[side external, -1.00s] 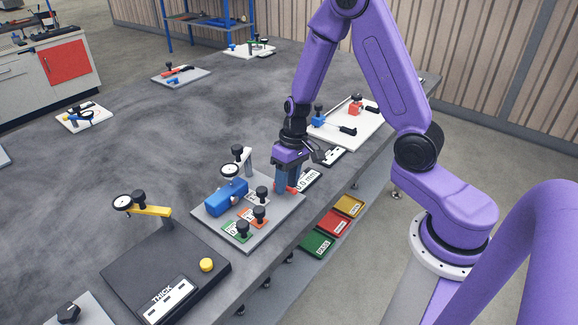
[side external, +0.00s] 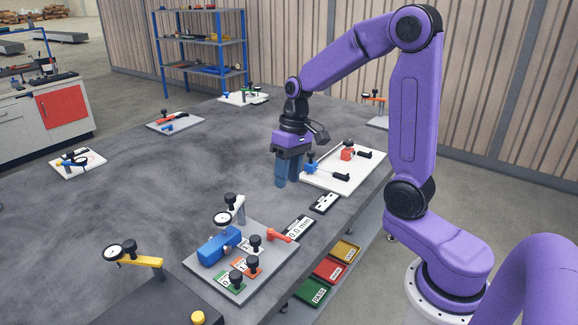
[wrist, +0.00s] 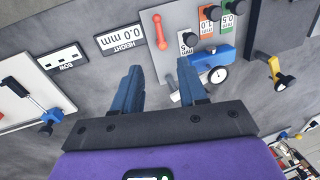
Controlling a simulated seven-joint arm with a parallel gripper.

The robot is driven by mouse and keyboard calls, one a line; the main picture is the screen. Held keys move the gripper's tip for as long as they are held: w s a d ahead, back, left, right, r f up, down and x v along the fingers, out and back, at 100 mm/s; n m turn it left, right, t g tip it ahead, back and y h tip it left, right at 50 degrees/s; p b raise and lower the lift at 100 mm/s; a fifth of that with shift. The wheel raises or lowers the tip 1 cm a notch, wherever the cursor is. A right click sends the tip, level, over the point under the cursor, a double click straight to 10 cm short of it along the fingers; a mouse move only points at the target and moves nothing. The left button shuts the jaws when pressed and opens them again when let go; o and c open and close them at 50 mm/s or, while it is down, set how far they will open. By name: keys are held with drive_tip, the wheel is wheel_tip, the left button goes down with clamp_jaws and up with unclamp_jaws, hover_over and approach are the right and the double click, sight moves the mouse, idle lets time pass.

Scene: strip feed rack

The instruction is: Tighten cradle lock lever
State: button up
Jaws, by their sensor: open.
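The red lever (side external: 279,235) sits at the right corner of a grey plate (side external: 268,262). It also shows at the top of the wrist view (wrist: 160,30), lying along the plate's edge. On the same plate are a blue block (side external: 219,245), a dial gauge (side external: 222,219) and several black knobs (side external: 237,276). My gripper (side external: 287,183) is open and empty, with its blue fingers pointing down. It is beyond the plate, apart from the lever, near the white board.
A height display (side external: 298,227) and a small black display (side external: 324,203) lie by the table edge. A white board (side external: 350,174) with blue and red clamps is right of my gripper. A yellow-armed gauge fixture (side external: 142,262) stands front left. The table's middle is clear.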

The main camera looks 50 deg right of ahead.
drive_tip(key=shift+d+r, duration=0.2)
drive_tip(key=shift+r, duration=0.75)
drive_tip(key=shift+a, duration=0.1)
drive_tip(key=s+a+n, duration=0.2)
drive_tip(key=s+n, duration=0.2)
drive_tip(key=s, duration=0.3)
drive_tip(key=s+a+f+n+h, duration=0.1)
drive_tip(key=s+a+n, duration=0.2)
drive_tip(key=s, duration=0.5)
drive_tip(key=s+a+f+n, duration=0.1)
drive_tip(key=s+a+n, duration=0.2)
drive_tip(key=s+n, duration=0.3)
drive_tip(key=shift+s+a+h, duration=0.2)
drive_tip(key=shift+s+h, duration=0.2)
drive_tip(key=shift+s, duration=0.8)
